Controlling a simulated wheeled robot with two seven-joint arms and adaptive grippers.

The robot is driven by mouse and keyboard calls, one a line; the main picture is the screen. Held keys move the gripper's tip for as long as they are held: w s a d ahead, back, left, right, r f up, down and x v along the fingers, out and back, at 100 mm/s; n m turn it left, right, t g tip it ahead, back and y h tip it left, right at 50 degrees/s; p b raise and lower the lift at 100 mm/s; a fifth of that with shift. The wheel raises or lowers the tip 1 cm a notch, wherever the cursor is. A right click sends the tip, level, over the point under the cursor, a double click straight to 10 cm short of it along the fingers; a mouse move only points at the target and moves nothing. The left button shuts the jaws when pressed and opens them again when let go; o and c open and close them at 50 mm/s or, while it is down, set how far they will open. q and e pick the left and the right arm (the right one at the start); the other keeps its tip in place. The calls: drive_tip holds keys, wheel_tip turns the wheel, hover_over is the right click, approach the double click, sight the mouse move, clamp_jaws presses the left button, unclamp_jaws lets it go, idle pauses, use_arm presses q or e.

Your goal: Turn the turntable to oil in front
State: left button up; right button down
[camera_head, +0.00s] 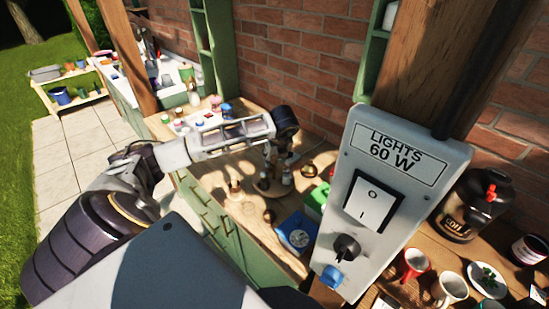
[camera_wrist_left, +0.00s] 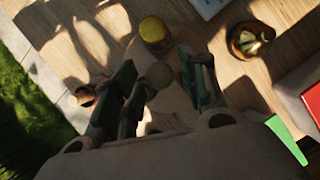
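The turntable (camera_head: 266,190) is a small round wooden disc on the counter in the head view, partly hidden under my left gripper. A small bottle (camera_head: 287,178) stands at its right side; I cannot tell which item is the oil. My left gripper (camera_head: 278,158) points down over the turntable. A yellow-lidded jar (camera_wrist_left: 154,32) stands just beyond the fingertips. My right gripper is not in view.
A brass bowl (camera_head: 308,170), a green box (camera_head: 314,199) and a blue scale-like item (camera_head: 296,233) lie right of the turntable. A small wooden cup (camera_head: 235,187) stands left. Several jars (camera_head: 205,120) stand behind. A large light-switch box (camera_head: 390,190) blocks the right.

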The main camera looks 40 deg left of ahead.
use_arm(q)
clamp_jaws()
